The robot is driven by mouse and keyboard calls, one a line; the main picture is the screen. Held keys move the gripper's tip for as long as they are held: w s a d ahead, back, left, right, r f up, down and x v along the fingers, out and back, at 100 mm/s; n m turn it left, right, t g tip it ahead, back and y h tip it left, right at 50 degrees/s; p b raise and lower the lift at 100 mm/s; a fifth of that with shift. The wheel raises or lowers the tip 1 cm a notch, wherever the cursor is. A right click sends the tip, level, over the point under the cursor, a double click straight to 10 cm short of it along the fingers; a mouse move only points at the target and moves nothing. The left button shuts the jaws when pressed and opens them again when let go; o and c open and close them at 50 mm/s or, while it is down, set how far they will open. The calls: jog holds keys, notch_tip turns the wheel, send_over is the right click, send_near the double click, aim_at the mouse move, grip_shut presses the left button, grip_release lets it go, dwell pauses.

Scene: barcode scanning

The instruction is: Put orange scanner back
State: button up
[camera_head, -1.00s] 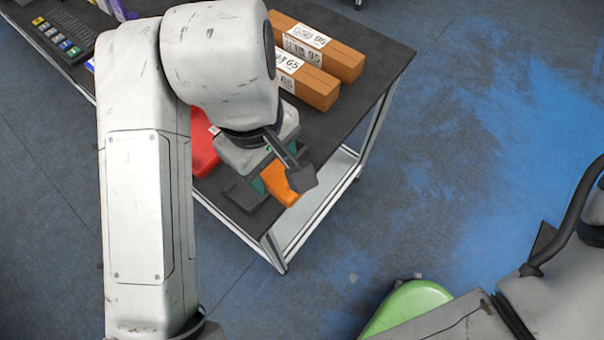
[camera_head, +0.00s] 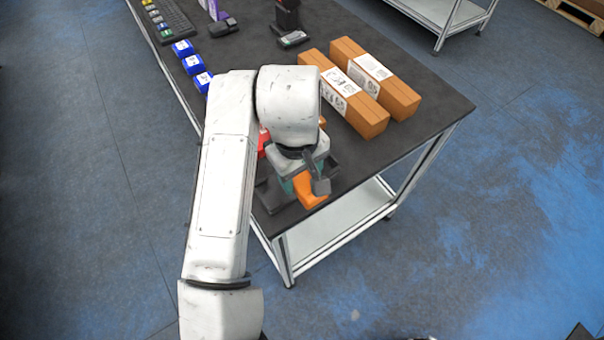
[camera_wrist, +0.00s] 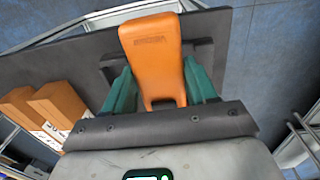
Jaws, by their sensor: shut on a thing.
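The orange scanner (camera_head: 309,190) is at the near corner of the dark table (camera_head: 425,108), mostly hidden under my arm in the head view. In the wrist view the orange scanner (camera_wrist: 155,55) stands out between the two green fingers of my gripper (camera_wrist: 160,92), which is shut on it. A dark holder (camera_head: 272,196) lies on the table beneath and beside the gripper. In the wrist view a dark base (camera_wrist: 202,52) shows behind the scanner. I cannot tell whether the scanner touches it.
Two long brown boxes with labels (camera_head: 345,100) lie to the right of my arm. A red thing (camera_head: 263,143) is partly hidden behind my arm. Blue boxes (camera_head: 193,64), a keyboard (camera_head: 168,20), a purple thing (camera_head: 213,10) and a dark stand (camera_head: 289,22) are farther back.

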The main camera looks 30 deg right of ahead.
aim_at(302, 179)
jog(key=shift+w+d+f, duration=0.3)
jog(key=shift+w+f, duration=0.05)
jog(key=shift+f, duration=0.15)
jog(key=shift+w+d+f, duration=0.25)
jog(key=shift+w+f, duration=0.05)
jog(key=shift+f, duration=0.15)
jog(key=shift+w+d+f+p, duration=0.15)
jog(key=shift+f+p, duration=0.15)
jog(key=shift+f, duration=0.65)
jog(key=shift+w+d+f+p, duration=0.15)
jog(key=shift+f+p, duration=0.15)
jog(key=shift+f, duration=0.65)
jog(key=shift+a+f, duration=0.1)
jog(key=o, duration=1.1)
jog(key=shift+c, duration=0.2)
